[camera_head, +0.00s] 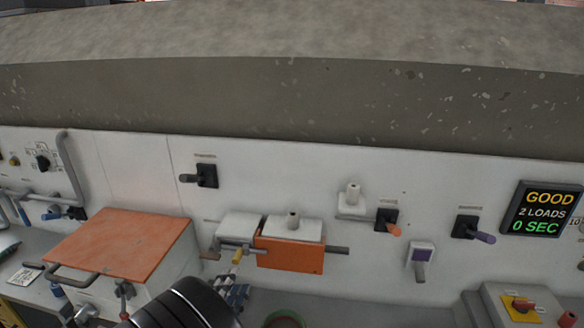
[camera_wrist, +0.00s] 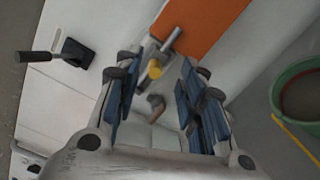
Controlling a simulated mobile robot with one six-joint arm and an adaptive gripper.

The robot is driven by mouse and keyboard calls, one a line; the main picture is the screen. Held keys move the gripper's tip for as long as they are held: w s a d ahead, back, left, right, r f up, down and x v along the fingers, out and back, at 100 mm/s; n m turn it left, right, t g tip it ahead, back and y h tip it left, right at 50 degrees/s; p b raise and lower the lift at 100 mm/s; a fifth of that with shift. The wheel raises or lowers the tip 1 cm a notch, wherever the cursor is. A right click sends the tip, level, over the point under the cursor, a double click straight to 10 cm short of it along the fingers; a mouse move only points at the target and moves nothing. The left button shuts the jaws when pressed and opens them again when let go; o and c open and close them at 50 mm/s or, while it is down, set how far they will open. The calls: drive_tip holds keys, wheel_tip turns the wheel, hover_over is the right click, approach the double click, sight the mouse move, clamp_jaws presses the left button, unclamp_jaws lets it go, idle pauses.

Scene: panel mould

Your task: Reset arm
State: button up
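My gripper (camera_head: 235,294) shows at the bottom of the head view, in front of the white panel, partly behind my black arm. In the wrist view my gripper (camera_wrist: 162,88) has its two blue-padded fingers spread apart, with nothing held between them. Beyond the gap are a yellow-tipped lever (camera_wrist: 155,69) and a brownish bent spout or handle (camera_wrist: 156,102), which look apart from the fingers. The yellow-tipped lever (camera_head: 237,257) also shows in the head view, left of an orange box (camera_head: 290,254) and just above my gripper.
A large orange-lidded box (camera_head: 120,242) stands at left. Black switches with handles (camera_head: 207,176) line the panel (camera_head: 130,165). A display (camera_head: 542,209) reads "GOOD, 2 LOADS, 0 SEC". A green bucket (camera_wrist: 300,75) is right of my gripper. A red-and-yellow switch box (camera_head: 520,307) sits lower right.

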drive_tip(key=d+r+m+g+h, duration=0.3)
drive_tip(key=d+r+m+h, duration=0.15)
drive_tip(key=d, duration=0.65)
drive_tip(key=d+r+m+g+h, duration=0.4)
drive_tip(key=d+r, duration=0.1)
drive_tip(key=d, duration=0.6)
drive_tip(key=s+d+r+m+g, duration=0.35)
drive_tip(key=s+d+g, duration=0.2)
drive_tip(key=d, duration=0.45)
drive_tip(key=s+d+m+g+y, duration=0.35)
drive_tip(key=s+d, duration=0.25)
drive_tip(key=s, duration=0.6)
drive_tip(key=s+a+r+m+t+y, duration=0.1)
drive_tip(key=s+a+m+t+y, duration=0.1)
drive_tip(key=s+a+m+y, duration=0.2)
drive_tip(key=s+m+y, duration=0.1)
drive_tip(key=s+y, duration=0.2)
drive_tip(key=s, duration=0.1)
drive_tip(key=shift+s+a+r+t+y, duration=0.3)
drive_tip(key=shift+a+t, duration=0.1)
